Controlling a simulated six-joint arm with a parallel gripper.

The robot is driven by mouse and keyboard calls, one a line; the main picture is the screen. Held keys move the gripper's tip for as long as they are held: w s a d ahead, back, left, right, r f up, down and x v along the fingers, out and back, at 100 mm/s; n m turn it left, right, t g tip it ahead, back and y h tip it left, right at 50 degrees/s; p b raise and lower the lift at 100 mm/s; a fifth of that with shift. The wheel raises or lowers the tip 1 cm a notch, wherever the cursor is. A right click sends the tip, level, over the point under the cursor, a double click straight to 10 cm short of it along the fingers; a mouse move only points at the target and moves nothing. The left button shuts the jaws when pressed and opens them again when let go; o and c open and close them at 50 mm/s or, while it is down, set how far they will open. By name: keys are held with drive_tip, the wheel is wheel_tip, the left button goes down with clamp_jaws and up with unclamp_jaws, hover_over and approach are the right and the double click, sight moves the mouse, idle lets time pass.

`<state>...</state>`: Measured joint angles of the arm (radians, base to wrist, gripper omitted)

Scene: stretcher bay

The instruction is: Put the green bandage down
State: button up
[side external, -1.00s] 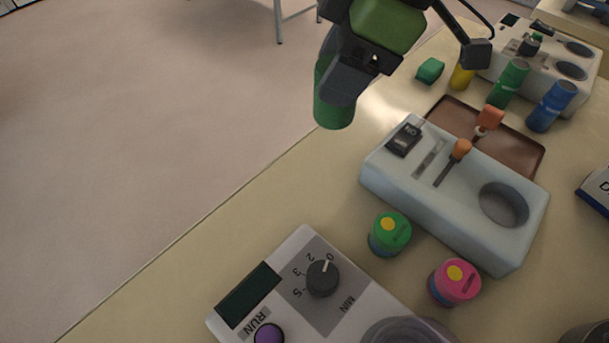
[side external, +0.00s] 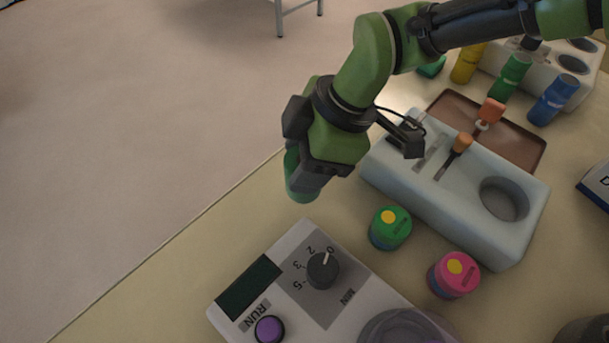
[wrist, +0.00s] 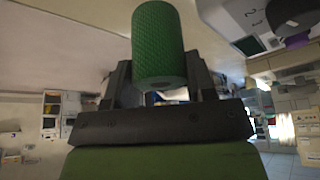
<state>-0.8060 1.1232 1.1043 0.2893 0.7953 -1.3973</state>
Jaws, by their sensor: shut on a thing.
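The green bandage is a textured green roll (wrist: 158,45) held between the fingers of my gripper in the wrist view. In the side external view my gripper (side external: 312,180) is shut on the bandage (side external: 299,183), whose lower end shows below the fingers. The gripper is over the table's left edge area, above and behind the machine with the dial. I cannot tell exactly how high the bandage is above the table.
A white machine with a dial and purple button (side external: 238,318) stands in front. A pale block with a round hole (side external: 455,225) is to the right. A green-lidded jar (side external: 390,228) and a pink-lidded jar (side external: 453,274) stand between. A brown tray (side external: 525,148) lies behind.

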drive_tip(key=shift+f, duration=2)
drive_tip(key=shift+f, duration=0.15)
drive_tip(key=o, duration=0.7)
drive_tip(key=shift+c, duration=0.2)
drive_tip(key=v, duration=1.2)
